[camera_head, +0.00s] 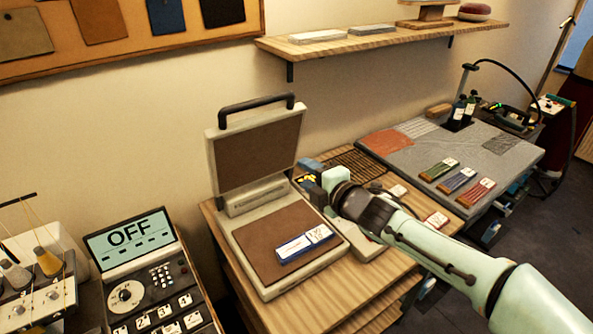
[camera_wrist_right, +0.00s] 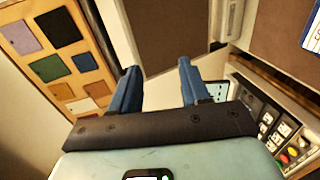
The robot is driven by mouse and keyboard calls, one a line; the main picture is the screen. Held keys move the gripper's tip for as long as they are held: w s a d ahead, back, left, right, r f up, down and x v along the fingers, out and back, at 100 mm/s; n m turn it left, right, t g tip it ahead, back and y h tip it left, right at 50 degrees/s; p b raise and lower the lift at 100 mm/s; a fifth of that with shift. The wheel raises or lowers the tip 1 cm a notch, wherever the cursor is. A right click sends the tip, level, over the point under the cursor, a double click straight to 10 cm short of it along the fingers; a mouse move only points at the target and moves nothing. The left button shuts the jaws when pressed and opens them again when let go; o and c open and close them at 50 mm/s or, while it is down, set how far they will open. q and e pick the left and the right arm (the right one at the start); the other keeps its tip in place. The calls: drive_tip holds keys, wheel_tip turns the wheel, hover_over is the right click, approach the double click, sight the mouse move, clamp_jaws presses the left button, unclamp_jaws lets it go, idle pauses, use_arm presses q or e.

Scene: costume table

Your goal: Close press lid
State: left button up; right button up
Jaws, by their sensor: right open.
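The press is a pale grey clamshell with brown pads. Its lid (camera_head: 255,147) stands raised at the back, with a black handle (camera_head: 257,102) along its top edge. The press base (camera_head: 262,226) lies flat on the wooden table, with a blue and white labelled packet (camera_head: 304,244) on its pad. My right gripper (camera_head: 309,178) is just right of the lid's lower edge and hinge, apart from the handle. In the right wrist view, its blue fingers (camera_wrist_right: 159,84) are spread and empty, with the brown lid pad (camera_wrist_right: 165,30) beyond them. My left gripper is not in view.
A control panel with an OFF screen (camera_head: 130,236) stands left of the press. A wall shelf (camera_head: 375,42) runs above and behind. A grey mat (camera_head: 470,150) with coloured sample strips lies to the right. A dark grid rack (camera_head: 355,163) is behind my right arm.

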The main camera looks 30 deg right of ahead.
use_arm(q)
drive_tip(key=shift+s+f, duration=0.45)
use_arm(e)
drive_tip(key=x, duration=0.5)
drive_tip(key=shift+w, duration=0.15)
clamp_jaws()
idle(0.8)
unclamp_jaws()
